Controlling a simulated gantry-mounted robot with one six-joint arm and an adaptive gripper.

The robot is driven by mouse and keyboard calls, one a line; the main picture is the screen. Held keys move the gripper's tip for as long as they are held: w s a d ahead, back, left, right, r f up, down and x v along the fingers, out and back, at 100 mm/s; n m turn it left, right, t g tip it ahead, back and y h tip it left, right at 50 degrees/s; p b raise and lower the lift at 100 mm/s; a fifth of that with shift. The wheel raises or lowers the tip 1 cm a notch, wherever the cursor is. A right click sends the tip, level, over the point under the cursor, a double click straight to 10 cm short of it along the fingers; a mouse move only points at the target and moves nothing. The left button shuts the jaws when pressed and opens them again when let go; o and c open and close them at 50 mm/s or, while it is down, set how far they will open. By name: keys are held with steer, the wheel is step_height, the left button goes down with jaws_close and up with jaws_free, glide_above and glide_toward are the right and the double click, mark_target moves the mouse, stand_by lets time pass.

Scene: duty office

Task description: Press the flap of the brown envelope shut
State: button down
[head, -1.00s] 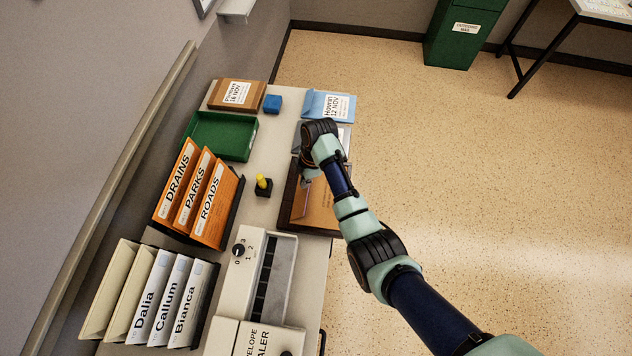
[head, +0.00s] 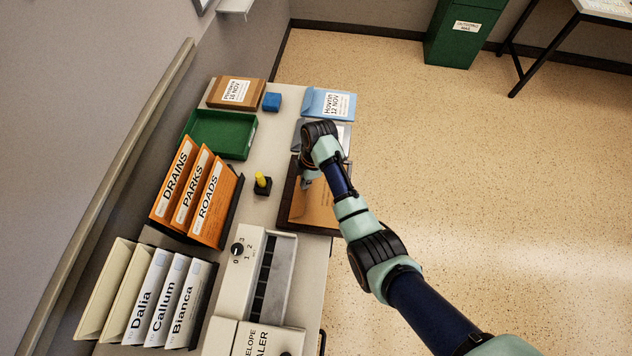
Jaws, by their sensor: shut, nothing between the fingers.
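The brown envelope (head: 313,209) lies on a dark brown board (head: 288,213) at the right side of the desk. My gripper (head: 307,184) points down over the upper part of the envelope, shut and empty. I cannot tell whether its tips touch the paper. My wrist and forearm cover the envelope's far and right parts, and the flap cannot be made out clearly.
A blue Hovrin envelope (head: 325,104) lies beyond my wrist. A yellow-topped stamp-like object (head: 262,184) stands left of the board. An envelope sealer (head: 242,268) stands nearer. Orange folders (head: 197,195) and a green tray (head: 228,139) line the left.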

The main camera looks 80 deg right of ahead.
steer(key=shift+f+b, duration=0.8)
steer(key=shift+f, duration=0.45)
stand_by(0.3)
step_height(320, 180, up, 9)
steer(key=p, duration=0.9)
steer(key=shift+r, duration=0.15)
